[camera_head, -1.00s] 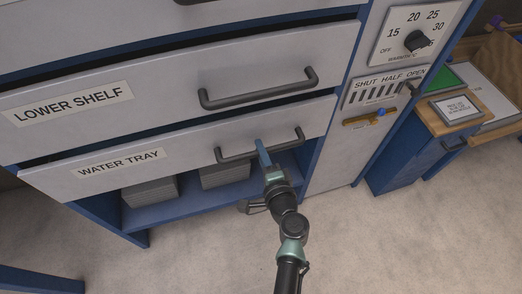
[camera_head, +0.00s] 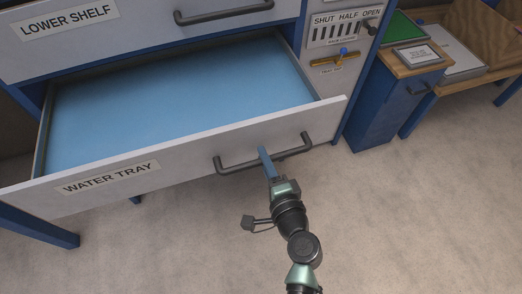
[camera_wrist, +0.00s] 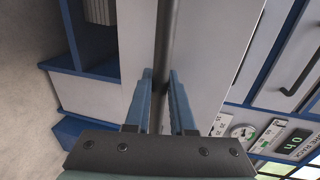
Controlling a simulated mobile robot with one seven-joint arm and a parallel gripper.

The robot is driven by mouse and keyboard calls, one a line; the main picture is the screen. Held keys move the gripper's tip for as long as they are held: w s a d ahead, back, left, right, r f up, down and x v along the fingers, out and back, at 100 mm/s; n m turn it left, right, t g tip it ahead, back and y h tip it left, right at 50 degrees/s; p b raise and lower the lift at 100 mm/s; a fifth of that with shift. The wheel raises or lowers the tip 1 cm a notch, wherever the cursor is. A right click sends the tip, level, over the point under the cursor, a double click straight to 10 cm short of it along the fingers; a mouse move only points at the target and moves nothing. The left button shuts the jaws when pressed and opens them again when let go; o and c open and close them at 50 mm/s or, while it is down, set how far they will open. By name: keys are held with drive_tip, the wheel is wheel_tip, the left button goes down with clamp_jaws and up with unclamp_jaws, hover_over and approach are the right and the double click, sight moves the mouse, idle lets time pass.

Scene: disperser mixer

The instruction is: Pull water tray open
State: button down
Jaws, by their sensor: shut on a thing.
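The water tray (camera_head: 180,98) is a drawer with a light blue inside, pulled well out from the blue cabinet. Its white front carries the label WATER TRAY (camera_head: 108,177) and a dark bar handle (camera_head: 234,164). My gripper (camera_head: 264,155) is at the middle of that handle, with its blue fingers shut on the bar. In the wrist view the handle (camera_wrist: 168,35) runs between the two fingers of my gripper (camera_wrist: 162,85). The exact finger contact is partly hidden in the head view.
The LOWER SHELF drawer (camera_head: 140,40) above is closed, with its own handle (camera_head: 225,13). A vent panel with SHUT, HALF and OPEN marks (camera_head: 340,32) is at right. A blue side unit (camera_head: 385,105) stands beside the cabinet. The floor (camera_head: 400,220) in front is clear.

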drive_tip(key=shift+f+v, duration=0.2)
drive_tip(key=shift+v, duration=0.65)
drive_tip(key=shift+f+v, duration=0.15)
drive_tip(key=shift+v, duration=0.7)
drive_tip(key=c, duration=0.8)
unclamp_jaws()
drive_tip(key=shift+o, duration=0.2)
drive_tip(key=shift+s, duration=0.1)
drive_tip(key=v, duration=1.3)
drive_tip(key=shift+b, duration=0.35)
drive_tip(key=shift+f, duration=0.1)
